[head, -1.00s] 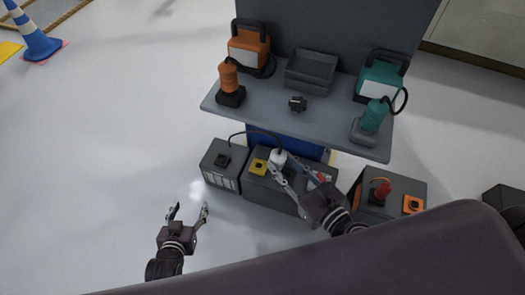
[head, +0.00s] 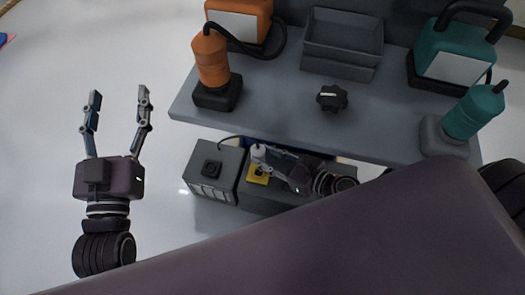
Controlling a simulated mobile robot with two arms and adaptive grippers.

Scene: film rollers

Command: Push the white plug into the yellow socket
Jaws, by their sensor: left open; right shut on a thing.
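The yellow socket (head: 257,180) is on top of a dark grey box below the shelf, partly hidden by my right gripper. The white plug (head: 257,151) shows at the fingertips of my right gripper (head: 262,155), right at the socket's far side in the picture. The gripper is shut on the plug. I cannot tell whether the plug is above the socket or in it. My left gripper (head: 118,95) is open and empty, over the floor to the left.
The grey shelf (head: 290,118) overhangs behind the boxes. It bears an orange device (head: 212,62), a grey tray (head: 343,48), a black knob (head: 332,97) and a teal device (head: 470,115). A smaller grey box (head: 207,188) stands left of the socket's box.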

